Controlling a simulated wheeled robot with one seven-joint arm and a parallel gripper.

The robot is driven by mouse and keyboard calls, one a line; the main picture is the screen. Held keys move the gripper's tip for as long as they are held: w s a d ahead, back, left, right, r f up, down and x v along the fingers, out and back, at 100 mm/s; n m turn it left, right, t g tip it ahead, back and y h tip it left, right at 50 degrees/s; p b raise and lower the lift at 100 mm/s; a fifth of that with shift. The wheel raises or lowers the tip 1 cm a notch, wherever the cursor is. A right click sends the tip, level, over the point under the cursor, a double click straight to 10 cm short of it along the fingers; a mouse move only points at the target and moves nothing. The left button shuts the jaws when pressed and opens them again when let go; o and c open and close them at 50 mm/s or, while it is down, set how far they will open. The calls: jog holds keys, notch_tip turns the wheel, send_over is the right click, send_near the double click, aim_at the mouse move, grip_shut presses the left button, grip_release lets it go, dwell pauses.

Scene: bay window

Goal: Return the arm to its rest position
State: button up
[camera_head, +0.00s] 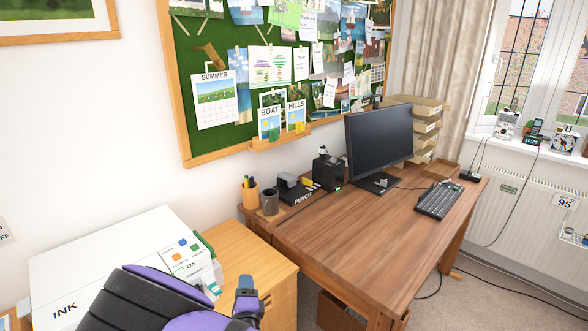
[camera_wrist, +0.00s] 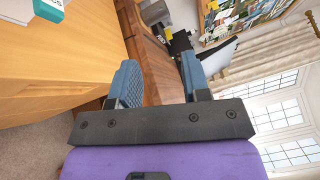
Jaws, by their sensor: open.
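My arm, black and purple, reaches in from the bottom of the head view. My gripper (camera_head: 246,287) is at its end, with one blue finger showing in front of the light wooden cabinet (camera_head: 228,254). In the wrist view my gripper (camera_wrist: 158,62) is open, with its two blue fingers apart and nothing between them. The desk and other things show beyond the gap, at a distance. The arm hides part of the white printer marked INK (camera_head: 105,252).
The brown desk (camera_head: 350,235) stands right of the cabinet, carrying a monitor (camera_head: 378,137), a keyboard (camera_head: 438,200), a pen cup (camera_head: 250,194) and a dark mug (camera_head: 270,202). A green pinboard (camera_head: 222,140) hangs behind. The desk's front middle is clear.

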jog(key=w+d+r+m+g+h, duration=0.35)
jog(key=d+r+m+h, duration=0.35)
jog(key=d+r+m, duration=0.55)
jog(key=w+d+r+m+g+h, duration=0.2)
jog(key=d+r+m+g+h, duration=0.45)
jog(key=d+r+m, duration=0.65)
jog(key=s+d+r+m+g+y, duration=0.2)
jog(key=s+d+r+m+g, duration=0.1)
jog(key=s+d+r+m, duration=0.45)
jog(key=s+d+r+m+g+y, duration=0.2)
jog(key=s+d+r+m+g, duration=0.15)
jog(key=s+d+m, duration=0.6)
jog(key=s+d+r+m+t+y, duration=0.2)
jog(key=s+r+m+y, duration=0.4)
jog(key=s+m, duration=0.4)
jog(key=s+r+t, duration=0.1)
jog(key=s, duration=0.3)
jog(key=shift+d+r+t, duration=0.15)
jog(key=shift+t, duration=0.2)
jog(key=shift+s+m, duration=0.1)
jog(key=shift+m, duration=0.15)
